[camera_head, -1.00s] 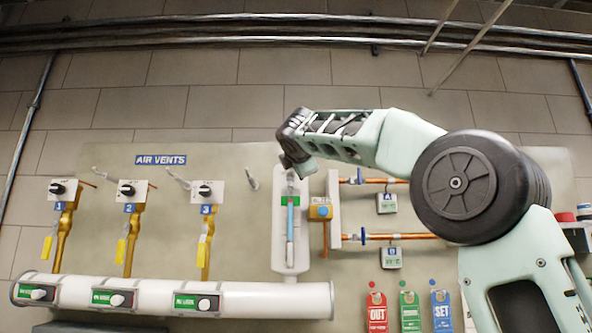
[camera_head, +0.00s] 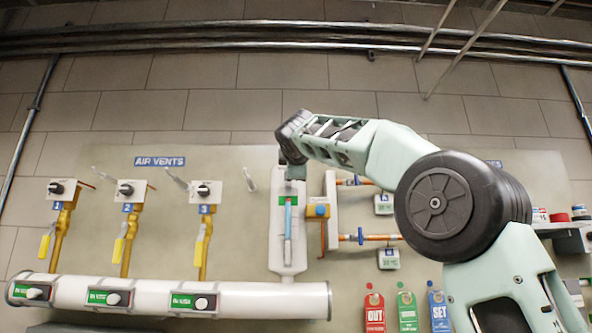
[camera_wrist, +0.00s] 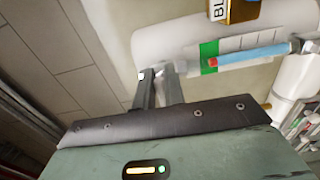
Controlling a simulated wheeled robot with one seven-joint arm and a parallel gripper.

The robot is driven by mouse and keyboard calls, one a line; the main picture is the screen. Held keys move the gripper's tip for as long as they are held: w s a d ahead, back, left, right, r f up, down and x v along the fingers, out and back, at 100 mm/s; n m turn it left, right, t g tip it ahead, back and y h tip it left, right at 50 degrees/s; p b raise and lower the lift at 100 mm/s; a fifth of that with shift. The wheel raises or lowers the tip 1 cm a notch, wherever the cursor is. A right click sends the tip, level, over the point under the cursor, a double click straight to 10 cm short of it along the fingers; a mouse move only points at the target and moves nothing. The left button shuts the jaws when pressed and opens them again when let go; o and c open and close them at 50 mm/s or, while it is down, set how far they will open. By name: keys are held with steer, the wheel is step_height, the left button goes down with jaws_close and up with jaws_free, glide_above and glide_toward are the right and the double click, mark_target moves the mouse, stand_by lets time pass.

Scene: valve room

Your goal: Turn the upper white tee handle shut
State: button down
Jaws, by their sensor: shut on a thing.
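The white gauge panel (camera_head: 277,245) stands upright on the wall board, with a blue sight tube (camera_head: 288,218) and a green label (camera_head: 281,201). My gripper (camera_head: 292,185) is at the top of this panel, over the place of the upper handle. In the wrist view, my gripper (camera_wrist: 157,72) has its two fingers close together beside the panel's edge. A small white end, apparently the upper white tee handle (camera_wrist: 143,74), shows at the fingertips. The fingers are shut on it and hide most of it. I cannot tell its angle.
A white horizontal pipe (camera_head: 240,297) runs below. Red, green and blue tags (camera_head: 407,312) hang at lower right.

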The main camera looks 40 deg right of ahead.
steer(key=shift+f, duration=0.1)
steer(key=c, duration=1.5)
jaws_free()
steer(key=shift+s+a, duration=0.1)
steer(key=b+v, duration=0.5)
steer(key=v, duration=1.2)
steer(key=shift+a+b, duration=0.1)
steer(key=shift+b, duration=0.25)
